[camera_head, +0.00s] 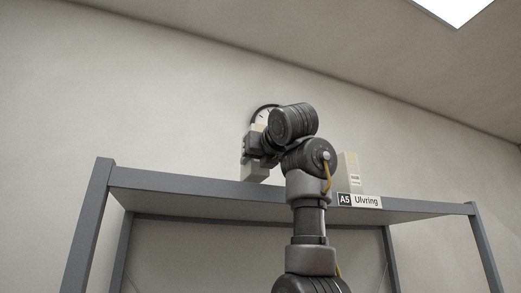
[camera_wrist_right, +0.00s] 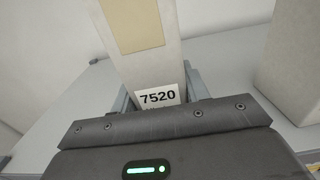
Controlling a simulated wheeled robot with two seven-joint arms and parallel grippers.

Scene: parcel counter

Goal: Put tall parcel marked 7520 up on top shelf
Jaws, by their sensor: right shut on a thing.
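The tall parcel marked 7520 (camera_wrist_right: 154,67) is pale with a tan strip, and its label faces the right wrist camera. My right gripper (camera_wrist_right: 158,99) is shut on it. In the head view my right arm reaches up over the top shelf (camera_head: 200,186). There the right gripper (camera_head: 253,147) holds the parcel (camera_head: 257,174) upright above the shelf's front edge. The arm hides part of the parcel. I cannot tell whether its base touches the shelf. My left gripper is not in view.
Another pale parcel (camera_head: 348,166) stands on the top shelf to the right; it also shows in the wrist view (camera_wrist_right: 296,62). A sign reading A5 Ulvring (camera_head: 360,200) is on the shelf's front edge. The shelf's left part looks clear.

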